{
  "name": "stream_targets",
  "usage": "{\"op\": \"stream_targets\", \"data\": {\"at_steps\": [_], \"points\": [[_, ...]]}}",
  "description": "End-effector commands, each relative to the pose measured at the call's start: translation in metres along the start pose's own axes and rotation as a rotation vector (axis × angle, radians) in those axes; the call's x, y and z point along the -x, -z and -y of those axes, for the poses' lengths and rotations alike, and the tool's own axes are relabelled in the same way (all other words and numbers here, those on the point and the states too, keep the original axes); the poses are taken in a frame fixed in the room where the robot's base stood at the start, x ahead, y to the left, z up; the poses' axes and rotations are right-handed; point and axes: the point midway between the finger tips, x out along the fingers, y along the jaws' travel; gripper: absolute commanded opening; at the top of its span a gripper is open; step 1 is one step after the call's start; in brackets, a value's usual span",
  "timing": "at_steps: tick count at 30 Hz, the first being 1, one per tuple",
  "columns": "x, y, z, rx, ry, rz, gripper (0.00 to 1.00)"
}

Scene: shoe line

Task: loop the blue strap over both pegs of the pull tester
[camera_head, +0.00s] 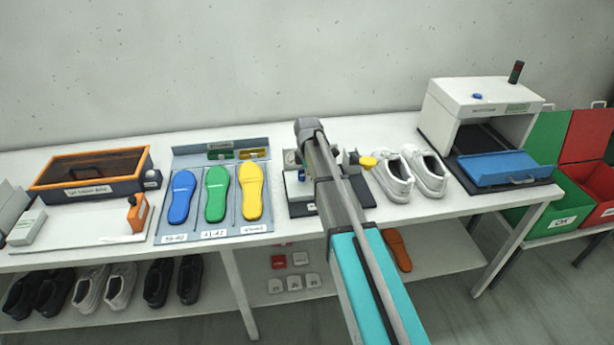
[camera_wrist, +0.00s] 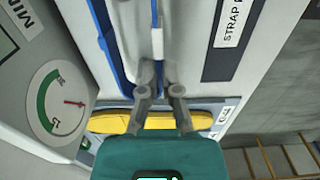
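The pull tester (camera_wrist: 70,20) fills much of the wrist view, with a label that begins "STRAP P" and a round dial (camera_wrist: 62,103) at left. In the head view the tester (camera_head: 301,207) stands mid-bench, mostly hidden behind my arm. The blue strap (camera_wrist: 104,40) runs up the wrist view in two blue lengths, one at left and one near the middle. My gripper (camera_wrist: 161,76) is over the tester, its fingers close together with blue strap between them; it appears shut on the strap. The far end of the strap is out of frame, and I cannot make out both pegs.
A yellow part (camera_wrist: 150,121) lies behind the fingers. In the head view, white shoes (camera_head: 408,172) stand right of the tester, and a rack of coloured insoles (camera_head: 215,195) lies left. A white machine with a blue tray (camera_head: 500,168) stands farther right.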

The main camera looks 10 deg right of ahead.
Motion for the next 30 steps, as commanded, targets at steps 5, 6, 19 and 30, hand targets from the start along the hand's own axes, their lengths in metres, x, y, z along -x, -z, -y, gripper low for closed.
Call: {"op": "stream_targets", "data": {"at_steps": [5, 6, 19, 30], "points": [[-0.011, 0.000, 0.000, 0.000, 0.000, 0.000, 0.00], [-0.012, 0.000, 0.000, 0.000, 0.000, 0.000, 0.00], [-0.016, -0.001, 0.000, -0.001, 0.000, 0.000, 0.00], [-0.016, -0.001, 0.000, -0.001, 0.000, 0.000, 0.38]]}}
